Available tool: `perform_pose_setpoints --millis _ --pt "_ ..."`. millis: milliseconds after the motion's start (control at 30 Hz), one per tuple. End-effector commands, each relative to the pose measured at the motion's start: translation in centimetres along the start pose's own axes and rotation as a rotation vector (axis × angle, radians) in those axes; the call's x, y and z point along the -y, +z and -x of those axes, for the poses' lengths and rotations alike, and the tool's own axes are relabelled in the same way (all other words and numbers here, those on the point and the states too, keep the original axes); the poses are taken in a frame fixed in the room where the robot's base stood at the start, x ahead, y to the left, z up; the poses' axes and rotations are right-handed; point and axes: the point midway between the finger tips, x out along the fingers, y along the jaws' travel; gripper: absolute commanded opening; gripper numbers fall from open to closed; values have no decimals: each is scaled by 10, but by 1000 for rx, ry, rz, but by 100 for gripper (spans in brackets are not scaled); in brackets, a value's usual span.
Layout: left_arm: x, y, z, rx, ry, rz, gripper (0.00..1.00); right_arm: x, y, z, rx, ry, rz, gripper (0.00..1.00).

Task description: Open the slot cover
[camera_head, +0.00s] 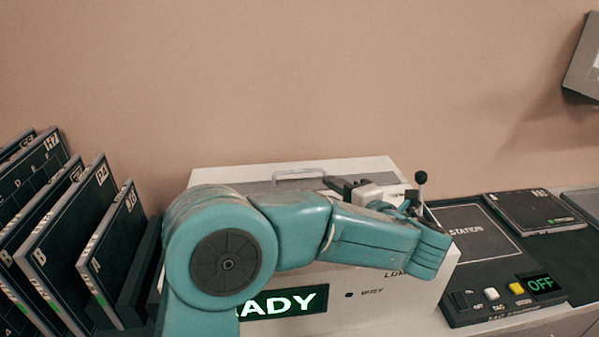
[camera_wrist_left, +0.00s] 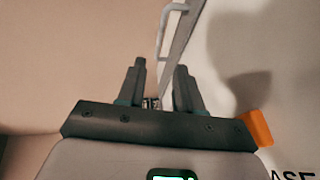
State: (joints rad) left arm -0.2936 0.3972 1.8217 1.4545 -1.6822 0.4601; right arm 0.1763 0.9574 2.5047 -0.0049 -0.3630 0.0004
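The slot cover (camera_head: 263,187) is a grey panel on top of the white machine, with a pale bar handle (camera_head: 300,174) along its back part. It looks closed. My left gripper (camera_head: 337,184) is above the machine's top, just right of the handle, with its fingers pointing left. In the left wrist view, the two dark fingers of the gripper (camera_wrist_left: 159,88) stand apart with nothing between them. The handle (camera_wrist_left: 165,32) is ahead of the gap, apart from the fingertips. My left arm hides much of the machine's top and front. My right gripper is in neither view.
The white machine (camera_head: 386,312) has a lit display (camera_head: 292,301) ending in "ADY". Dark labelled plates (camera_head: 112,240) stand in a rack at left. At right are a dark station pad (camera_head: 470,232), a black-knobbed lever (camera_head: 421,178) and a button panel (camera_head: 500,298) reading OFF.

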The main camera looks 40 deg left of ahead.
Motion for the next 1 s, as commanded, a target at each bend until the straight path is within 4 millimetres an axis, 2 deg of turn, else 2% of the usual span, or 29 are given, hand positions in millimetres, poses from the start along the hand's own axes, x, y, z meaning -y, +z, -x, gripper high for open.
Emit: perform_pose_setpoints --millis 33,300,500,700,933,967,1000 --pt "0 -2 -14 -6 0 0 35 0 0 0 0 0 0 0" --pt "0 -3 -78 -5 0 0 35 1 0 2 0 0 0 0" --pt "0 -3 -112 -3 0 -1 35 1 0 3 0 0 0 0" --pt "0 -2 -126 -1 0 -1 35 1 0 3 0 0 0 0" --pt "0 -2 -126 0 0 -1 35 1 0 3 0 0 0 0" --pt "0 -2 -126 0 0 -1 28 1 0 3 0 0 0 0" --pt "0 -2 -126 0 0 -1 15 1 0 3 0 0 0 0"
